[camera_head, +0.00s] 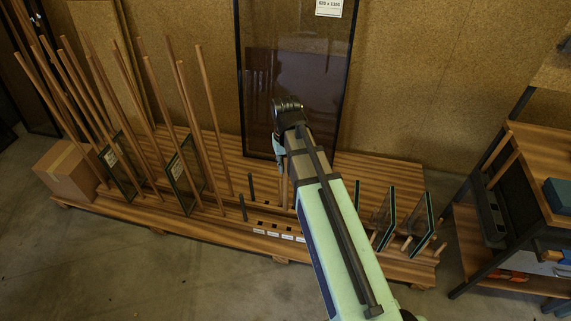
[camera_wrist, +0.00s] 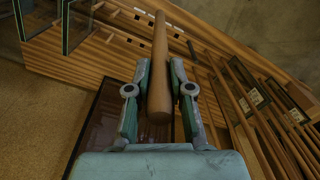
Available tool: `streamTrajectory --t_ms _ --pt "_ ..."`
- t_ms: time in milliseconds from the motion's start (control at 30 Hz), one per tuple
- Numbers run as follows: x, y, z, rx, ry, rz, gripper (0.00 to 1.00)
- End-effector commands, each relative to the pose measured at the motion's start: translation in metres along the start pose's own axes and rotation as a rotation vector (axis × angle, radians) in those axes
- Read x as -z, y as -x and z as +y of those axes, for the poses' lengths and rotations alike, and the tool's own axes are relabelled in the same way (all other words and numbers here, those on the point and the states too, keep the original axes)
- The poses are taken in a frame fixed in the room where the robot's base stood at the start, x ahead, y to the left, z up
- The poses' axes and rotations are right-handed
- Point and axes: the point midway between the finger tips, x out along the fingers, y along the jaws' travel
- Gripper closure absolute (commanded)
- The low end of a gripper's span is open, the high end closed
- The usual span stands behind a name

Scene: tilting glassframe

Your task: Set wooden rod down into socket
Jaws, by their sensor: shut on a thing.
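The wooden rod (camera_wrist: 160,75) is between the two fingers of my gripper (camera_wrist: 161,82) in the wrist view. My gripper is shut on it, and the rod's near end shows above the palm. In the head view my arm hides most of the gripper, and a short piece of rod (camera_head: 284,191) shows just left of the arm. Dark sockets (camera_head: 262,206) lie in a row in the slatted wooden base, with small white labels in front. The rod's lower end is hidden in the head view, so I cannot tell whether it is in a socket.
Several tall wooden rods and framed panes (camera_head: 185,172) stand on the left of the base. Small glass panes (camera_head: 422,222) stand on its right. A large dark glass panel (camera_head: 262,75) leans behind. A cardboard box (camera_head: 68,170) and a workbench (camera_head: 535,170) flank the base.

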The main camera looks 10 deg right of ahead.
Motion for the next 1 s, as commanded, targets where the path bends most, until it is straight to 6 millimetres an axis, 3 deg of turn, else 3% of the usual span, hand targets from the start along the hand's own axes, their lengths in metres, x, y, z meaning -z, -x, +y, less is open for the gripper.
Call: streamTrajectory --t_ms 100,1000 --pt "0.006 -0.022 0.000 0.000 0.001 -0.001 1.00" --pt "0.051 -0.143 0.000 0.000 0.018 -0.001 1.00"
